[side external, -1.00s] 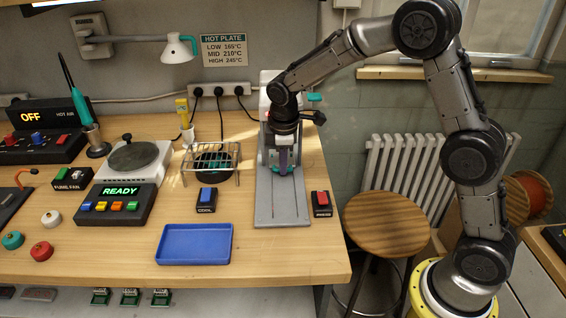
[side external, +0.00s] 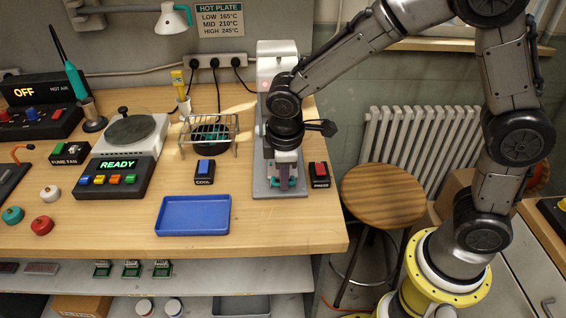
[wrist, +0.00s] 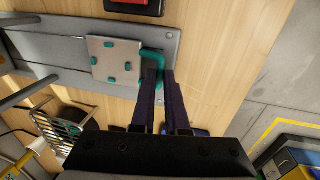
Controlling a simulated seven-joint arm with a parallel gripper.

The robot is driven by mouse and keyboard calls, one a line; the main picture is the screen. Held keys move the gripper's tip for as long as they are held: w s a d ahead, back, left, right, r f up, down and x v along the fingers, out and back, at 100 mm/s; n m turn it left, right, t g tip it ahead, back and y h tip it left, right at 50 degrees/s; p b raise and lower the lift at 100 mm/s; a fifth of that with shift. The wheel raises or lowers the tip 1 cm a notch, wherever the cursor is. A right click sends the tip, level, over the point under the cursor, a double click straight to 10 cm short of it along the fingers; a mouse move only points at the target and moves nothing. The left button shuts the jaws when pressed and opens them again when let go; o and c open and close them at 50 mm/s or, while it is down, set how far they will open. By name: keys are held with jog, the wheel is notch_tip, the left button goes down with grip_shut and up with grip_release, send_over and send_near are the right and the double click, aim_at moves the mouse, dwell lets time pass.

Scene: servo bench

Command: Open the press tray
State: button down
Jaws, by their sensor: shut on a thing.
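The press (side external: 278,58) stands at the back right of the bench, its long grey base (side external: 262,188) running to the front. Its tray is a pale square plate with small teal pegs (wrist: 110,62), on the grey base in the wrist view. A bent teal handle (wrist: 154,55) stands out from the tray's edge. My gripper (wrist: 161,76) is shut on this handle, its two dark fingers on either side of it. In the side view my gripper (side external: 285,180) is low over the front part of the base, and my wrist hides most of the tray.
A black box with a red button labelled PRESS (side external: 320,173) stands close right of the base. A box with a blue button (side external: 204,171), a wire rack (side external: 208,140) and an empty blue tray (side external: 193,215) are to the left. The bench's front edge is near.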

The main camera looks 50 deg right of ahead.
jog(key=shift+s+a+r, duration=0.1)
jog(key=shift+a, duration=0.05)
jog(key=c, duration=0.9)
grip_release()
jog(key=r, duration=0.4)
jog(key=s+a+r, duration=0.1)
jog(key=r, duration=0.8)
jog(key=shift+s+a+r, duration=0.25)
jog(key=shift+s+a, duration=0.05)
jog(key=shift+s, duration=0.1)
